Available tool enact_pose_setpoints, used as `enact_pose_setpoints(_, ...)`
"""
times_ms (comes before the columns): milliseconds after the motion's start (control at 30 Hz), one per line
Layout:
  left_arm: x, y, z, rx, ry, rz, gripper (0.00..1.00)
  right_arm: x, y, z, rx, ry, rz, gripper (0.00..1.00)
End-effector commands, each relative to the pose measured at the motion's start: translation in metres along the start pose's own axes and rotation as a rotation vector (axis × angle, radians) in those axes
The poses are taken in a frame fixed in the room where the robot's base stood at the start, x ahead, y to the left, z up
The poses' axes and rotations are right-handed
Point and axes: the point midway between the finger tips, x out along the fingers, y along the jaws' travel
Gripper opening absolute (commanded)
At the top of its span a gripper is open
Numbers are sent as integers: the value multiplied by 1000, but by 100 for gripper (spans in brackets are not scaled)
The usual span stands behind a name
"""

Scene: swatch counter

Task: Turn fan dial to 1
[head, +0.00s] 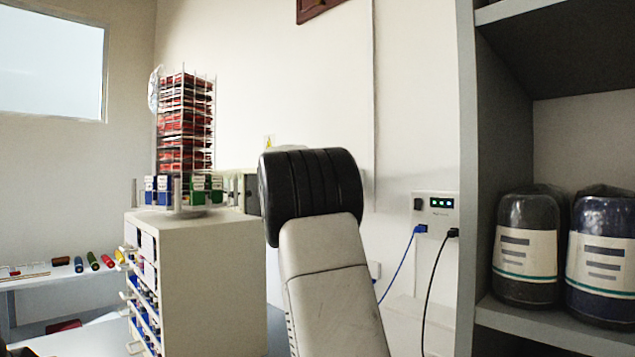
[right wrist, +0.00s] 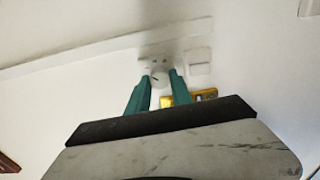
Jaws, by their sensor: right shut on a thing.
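In the right wrist view, a pale round dial (right wrist: 159,81) sits on the white wall. It has a small dark mark on its face. The two teal fingers of my right gripper (right wrist: 162,77) stand on either side of the dial and are shut on it. I cannot read any numbers around it. In the head view my right arm rises in the middle and hides the dial and the right gripper. My left gripper is not in view.
In the right wrist view, a switch plate (right wrist: 199,69) and a yellow object (right wrist: 194,97) lie close to the fingers. In the head view, a drawer cabinet (head: 210,285) with a red swatch rack (head: 185,125) stands left of my arm; a grey shelf (head: 555,322) with jars stands right.

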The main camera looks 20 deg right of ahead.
Motion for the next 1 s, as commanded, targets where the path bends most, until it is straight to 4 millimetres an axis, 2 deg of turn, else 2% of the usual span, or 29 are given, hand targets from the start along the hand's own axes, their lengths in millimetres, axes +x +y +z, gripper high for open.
enact_pose_setpoints(667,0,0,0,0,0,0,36,0,-2,0,-60,0,-2,0)
enact_pose_setpoints(700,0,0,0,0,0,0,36,0,-2,0,-60,0,-3,32)
enact_pose_setpoints(767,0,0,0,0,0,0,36,0,-2,0,-60,0,-2,44)
enact_pose_setpoints(800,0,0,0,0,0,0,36,0,-1,0,-60,0,-2,48)
enact_pose_setpoints(1000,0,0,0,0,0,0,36,0,-1,0,-59,0,-1,48)
